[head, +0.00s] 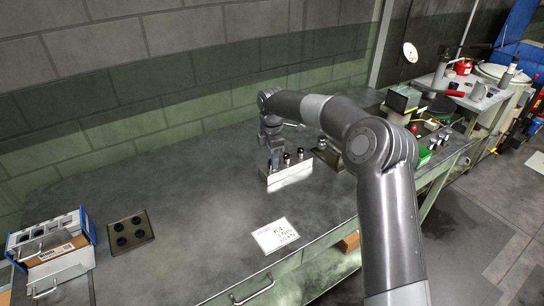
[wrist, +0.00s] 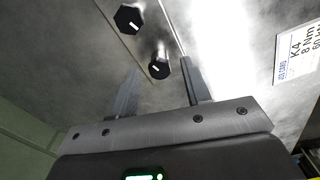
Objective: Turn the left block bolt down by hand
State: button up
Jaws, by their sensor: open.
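The pale metal block (head: 290,178) stands on the bench, with dark bolt heads along its top. My gripper (head: 272,163) points down at the block's left end, where it hides the left bolt in the head view. A second marked bolt head (wrist: 130,18) lies beyond, outside the fingers; other bolt heads (head: 300,153) also show in the head view.
A written job card (head: 275,235) lies in front of the block, reading K4, 8 Nm. A small dark plate (head: 328,157) sits right of the block. The bench between is clear.

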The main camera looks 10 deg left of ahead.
jog(key=shift+c, duration=0.4)
grip_shut()
jog(key=shift+m, duration=0.3)
jog(key=m, duration=0.3)
jog(key=shift+m, duration=0.3)
jog(key=m, duration=0.3)
jog(key=shift+m, duration=0.3)
jog(key=m, duration=0.3)
jog(key=shift+m, duration=2.2)
jog(key=shift+r, duration=0.1)
